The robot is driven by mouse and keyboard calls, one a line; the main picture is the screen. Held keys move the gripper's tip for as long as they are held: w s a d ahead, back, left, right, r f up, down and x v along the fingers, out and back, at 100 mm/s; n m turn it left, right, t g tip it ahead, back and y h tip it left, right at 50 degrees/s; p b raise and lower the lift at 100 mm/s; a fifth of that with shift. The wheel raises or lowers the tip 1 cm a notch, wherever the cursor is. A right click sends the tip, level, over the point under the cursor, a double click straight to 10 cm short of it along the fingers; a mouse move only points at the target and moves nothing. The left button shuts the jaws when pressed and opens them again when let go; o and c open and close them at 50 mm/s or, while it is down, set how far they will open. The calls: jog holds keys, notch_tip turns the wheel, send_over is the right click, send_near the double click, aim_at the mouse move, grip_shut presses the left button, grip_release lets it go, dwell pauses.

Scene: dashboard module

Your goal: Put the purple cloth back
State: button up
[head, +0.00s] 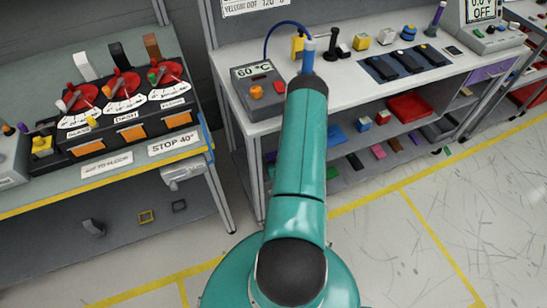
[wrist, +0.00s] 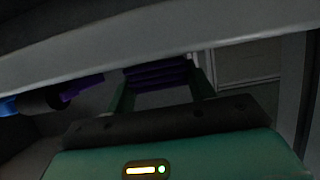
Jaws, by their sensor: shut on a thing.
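In the dark wrist view, my gripper (wrist: 163,84) has its two green fingers on either side of a folded purple cloth (wrist: 155,72). The fingers are shut on the cloth, which shows as stacked purple layers. A pale edge or panel crosses above the gripper, close to it. In the head view my teal arm reaches toward the middle bench, and my gripper and the cloth are hidden there. What lies under the cloth cannot be seen.
The middle bench (head: 345,85) holds a 60 °C control box (head: 258,88) and several tools. Its lower shelf carries a red tray (head: 410,107) and small coloured blocks. A left bench (head: 105,180) carries red-dialled units. In the wrist view, a blue and dark cylindrical thing (wrist: 40,101) lies left.

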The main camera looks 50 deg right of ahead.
jog(key=shift+f, duration=0.1)
jog(key=o, duration=1)
jog(key=shift+s+a+r, duration=0.1)
jog(key=shift+s+r, duration=0.05)
jog(key=shift+r, duration=0.05)
jog(key=v, duration=1.1)
jog(key=shift+s+a+r, duration=0.1)
jog(key=shift+s, duration=0.1)
